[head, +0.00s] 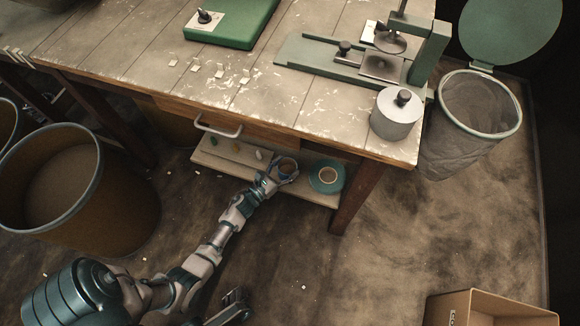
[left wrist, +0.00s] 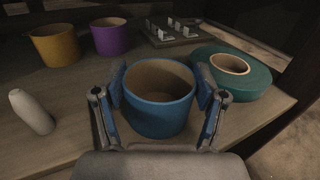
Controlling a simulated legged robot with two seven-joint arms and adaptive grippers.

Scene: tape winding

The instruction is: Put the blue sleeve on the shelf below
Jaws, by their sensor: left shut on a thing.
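The blue sleeve (left wrist: 158,112) is a short, open-topped cylinder with a brown inside. It stands upright between the two fingers of my left gripper (left wrist: 158,100), which is shut on it. In the head view my left gripper (head: 277,180) reaches in over the shelf below (head: 235,165), under the tabletop. The blue sleeve (head: 285,167) is partly covered there by the gripper. In the left wrist view the sleeve is at or just above the shelf surface (left wrist: 75,100); I cannot tell whether it touches.
A teal tape roll (left wrist: 232,75) lies on the shelf close right of the sleeve. A yellow sleeve (left wrist: 55,44), a purple sleeve (left wrist: 110,36) and a white bottle-like piece (left wrist: 32,112) stand to the left. The table leg (head: 355,195) stands right of the shelf.

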